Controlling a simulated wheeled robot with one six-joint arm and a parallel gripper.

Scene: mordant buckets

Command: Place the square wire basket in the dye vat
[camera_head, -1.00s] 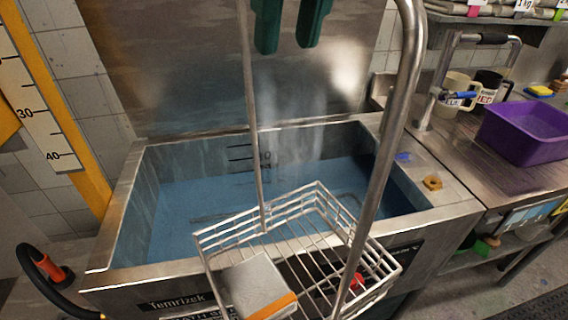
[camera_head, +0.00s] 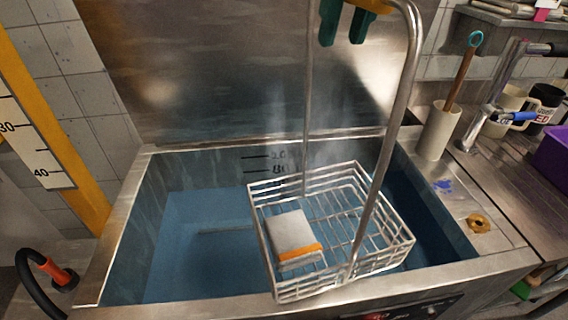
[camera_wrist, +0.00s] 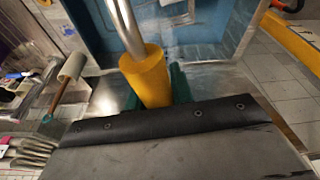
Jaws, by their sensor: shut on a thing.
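A grey block with an orange band (camera_head: 293,236) lies inside the basket. The vat is a steel tank with blue liquid. I cannot tell whether the basket's bottom touches the liquid. My gripper (camera_head: 346,22), with green fingers, is at the top of the picture, shut on the handle.
A white holder (camera_head: 438,132) with a brush stands on the vat's right ledge, near a brass ring (camera_head: 478,223). Mugs (camera_head: 544,101) and a purple tub (camera_head: 556,155) are further right. A yellow post with a scale (camera_head: 62,150) stands left. The vat's left half is clear.

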